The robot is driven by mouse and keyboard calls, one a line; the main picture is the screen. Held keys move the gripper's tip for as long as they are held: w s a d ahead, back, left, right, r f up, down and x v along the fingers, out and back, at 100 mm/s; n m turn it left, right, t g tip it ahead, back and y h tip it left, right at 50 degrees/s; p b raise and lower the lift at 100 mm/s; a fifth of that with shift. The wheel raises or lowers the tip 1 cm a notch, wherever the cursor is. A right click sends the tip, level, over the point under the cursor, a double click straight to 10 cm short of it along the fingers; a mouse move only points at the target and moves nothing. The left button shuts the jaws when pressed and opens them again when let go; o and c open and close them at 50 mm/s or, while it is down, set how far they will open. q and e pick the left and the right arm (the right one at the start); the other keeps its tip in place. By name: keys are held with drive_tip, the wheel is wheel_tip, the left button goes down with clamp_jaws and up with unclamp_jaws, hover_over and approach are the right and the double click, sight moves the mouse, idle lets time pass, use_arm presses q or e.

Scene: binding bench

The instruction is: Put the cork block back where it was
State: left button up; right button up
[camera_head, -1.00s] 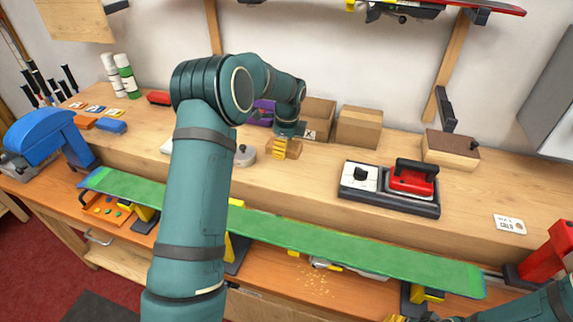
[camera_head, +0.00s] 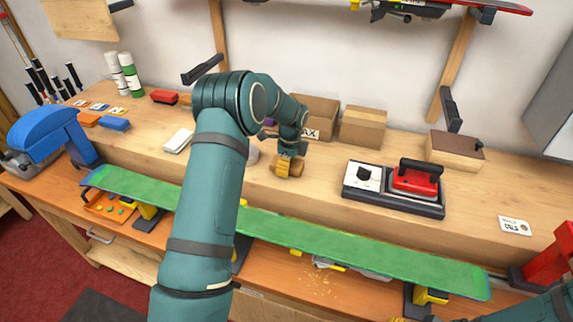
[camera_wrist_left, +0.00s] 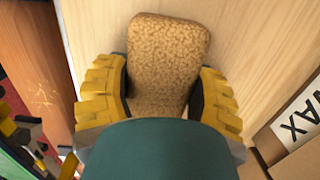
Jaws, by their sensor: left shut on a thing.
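The cork block (camera_wrist_left: 168,55) is a speckled tan block with rounded corners. In the left wrist view it sits between the two yellow fingers of my left gripper (camera_wrist_left: 160,95), which is shut on it. In the head view the block (camera_head: 298,169) and left gripper (camera_head: 284,168) are over the raised wooden shelf, near its front edge, in front of the cardboard boxes. I cannot tell whether the block touches the shelf. My right arm (camera_head: 525,306) enters at the bottom right; its jaws cannot be made out.
A box marked WAX (camera_head: 316,115) and another carton (camera_head: 362,127) stand behind the gripper. The red iron (camera_head: 416,182) in its tray is to the right. A white block (camera_head: 178,141) lies left of my arm. A green board (camera_head: 350,245) spans the bench below.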

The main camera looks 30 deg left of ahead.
use_arm(q)
drive_tip(key=o, duration=1.2)
drive_tip(key=shift+c, duration=0.2)
wheel_tip(320, 180, up, 12)
drive_tip(key=d+p, duration=0.1)
drive_tip(key=shift+w, duration=0.15)
drive_tip(key=shift+d, duration=0.1)
